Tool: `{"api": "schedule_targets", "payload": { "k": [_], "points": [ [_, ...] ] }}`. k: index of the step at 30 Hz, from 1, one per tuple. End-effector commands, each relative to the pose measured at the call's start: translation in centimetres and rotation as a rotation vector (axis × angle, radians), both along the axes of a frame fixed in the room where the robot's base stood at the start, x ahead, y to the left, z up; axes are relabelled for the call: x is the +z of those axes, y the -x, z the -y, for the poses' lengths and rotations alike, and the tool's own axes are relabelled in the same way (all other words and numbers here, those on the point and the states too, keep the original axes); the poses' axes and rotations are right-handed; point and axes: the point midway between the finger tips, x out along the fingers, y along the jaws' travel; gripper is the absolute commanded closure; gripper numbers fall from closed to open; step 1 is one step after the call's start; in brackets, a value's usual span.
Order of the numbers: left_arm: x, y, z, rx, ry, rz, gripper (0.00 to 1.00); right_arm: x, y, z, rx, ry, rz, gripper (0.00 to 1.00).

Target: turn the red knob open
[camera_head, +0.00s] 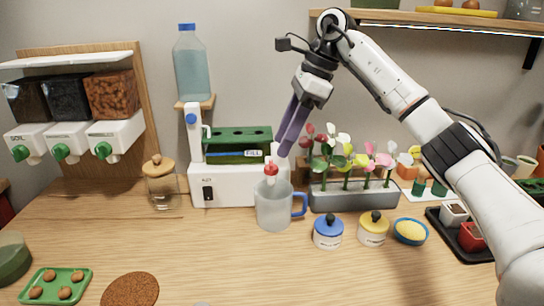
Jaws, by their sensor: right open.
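The red knob (271,169) sits on a small white spout at the right front of the white dispenser (235,184), just above a clear jug (273,208) with a blue handle. My right gripper (286,146) hangs down from the upper right, with its purple fingers above and slightly right of the knob, apart from it. The jaws are open, though the two fingers overlap in this view and the gap is hard to see. Nothing shows between them. My left gripper is out of view.
A planter of flowers (354,194) stands right of the jug, close to my right gripper. Blue-lidded (328,233) and yellow-lidded (373,230) pots stand in front of it. A cork-lidded glass jar (160,182) stands at the left. The front middle of the table is mostly clear.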

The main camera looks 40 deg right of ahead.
Motion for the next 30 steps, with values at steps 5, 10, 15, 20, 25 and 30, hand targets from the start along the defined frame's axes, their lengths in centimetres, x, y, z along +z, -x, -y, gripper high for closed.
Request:
{"api": "schedule_targets", "payload": {
  "k": [5,10,15,20,25,30],
  "points": [
    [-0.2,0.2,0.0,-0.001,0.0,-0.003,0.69,-3.1,-0.6,-1.1,0.002,0.001,-0.002,0.57],
    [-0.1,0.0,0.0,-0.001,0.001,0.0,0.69,-4.7,-1.0,-1.7,0.0,0.0,-0.001,0.57],
    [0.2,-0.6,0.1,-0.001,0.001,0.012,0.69,-5.3,-1.2,-2.0,0.001,-0.001,0.001,0.57],
    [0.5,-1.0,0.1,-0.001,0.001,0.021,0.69,-5.3,-1.2,-1.9,0.001,-0.001,0.001,0.57],
    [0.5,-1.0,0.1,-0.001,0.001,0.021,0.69,-5.3,-1.2,-1.9,0.001,-0.001,0.001,0.79],
    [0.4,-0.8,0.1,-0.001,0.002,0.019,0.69,-5.3,-1.1,-1.9,0.001,-0.001,0.001,0.97]
  ]
}}
